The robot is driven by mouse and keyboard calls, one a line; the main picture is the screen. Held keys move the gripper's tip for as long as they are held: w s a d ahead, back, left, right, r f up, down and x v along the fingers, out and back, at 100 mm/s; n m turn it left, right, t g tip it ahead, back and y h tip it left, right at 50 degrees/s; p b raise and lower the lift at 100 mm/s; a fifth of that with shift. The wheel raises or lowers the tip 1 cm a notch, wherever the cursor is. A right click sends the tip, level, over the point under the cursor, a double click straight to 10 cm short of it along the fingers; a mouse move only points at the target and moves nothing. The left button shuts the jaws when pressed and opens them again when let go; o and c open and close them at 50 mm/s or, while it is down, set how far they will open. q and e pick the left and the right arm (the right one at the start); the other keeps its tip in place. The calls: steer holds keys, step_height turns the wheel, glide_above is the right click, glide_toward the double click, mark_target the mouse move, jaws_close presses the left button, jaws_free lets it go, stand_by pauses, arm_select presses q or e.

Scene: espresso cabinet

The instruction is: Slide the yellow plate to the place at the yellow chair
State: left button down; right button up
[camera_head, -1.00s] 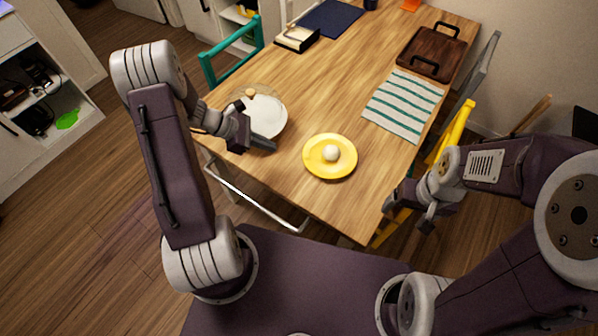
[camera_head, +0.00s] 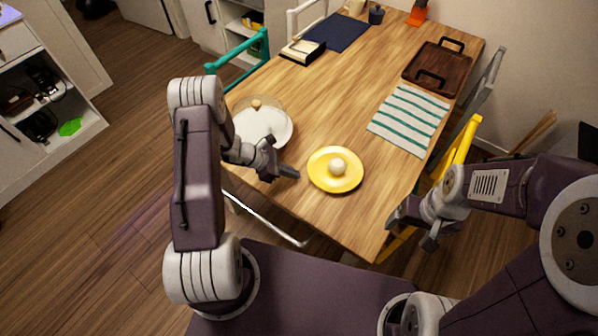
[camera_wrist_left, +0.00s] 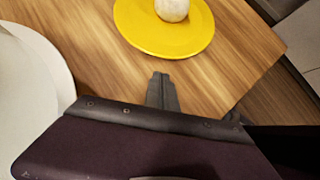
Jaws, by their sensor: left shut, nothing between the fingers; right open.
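The yellow plate (camera_head: 322,183) lies on the wooden table near its front edge, with a round white ball-like thing (camera_head: 338,167) on it. The plate also shows at the top of the left wrist view (camera_wrist_left: 150,38). The yellow chair (camera_head: 460,146) stands at the table's right side, partly hidden by my right arm. My left gripper (camera_head: 294,173) is shut and empty, just left of the plate with a small gap. Its closed fingers also show in the left wrist view (camera_wrist_left: 161,90). My right gripper (camera_head: 408,226) is open and empty by the table's front right corner.
A white plate with a clear dome (camera_head: 262,125) stands left, behind my left gripper. A striped cloth (camera_head: 408,120) and a dark wooden tray (camera_head: 436,70) lie at the right. The table between the yellow plate and the right edge is clear.

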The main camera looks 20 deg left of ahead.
mark_target(347, 169)
arm_select(q)
steer(key=shift+w+d, duration=0.25)
steer(key=shift+d, duration=0.3)
steer(key=shift+w+d, duration=0.2)
steer(key=shift+d, duration=0.3)
steer(key=shift+d, duration=0.1)
steer(key=w+d+b, duration=0.1)
steer(key=w+d, duration=0.1)
steer(key=d, duration=0.2)
steer(key=w+d+b, duration=0.1)
steer(key=w+d, duration=0.1)
steer(key=d, duration=0.3)
steer(key=w+d+b, duration=0.2)
steer(key=d, duration=0.3)
steer(key=shift+w+d, duration=0.25)
steer(key=shift+d, duration=0.15)
steer(key=shift+a, duration=0.1)
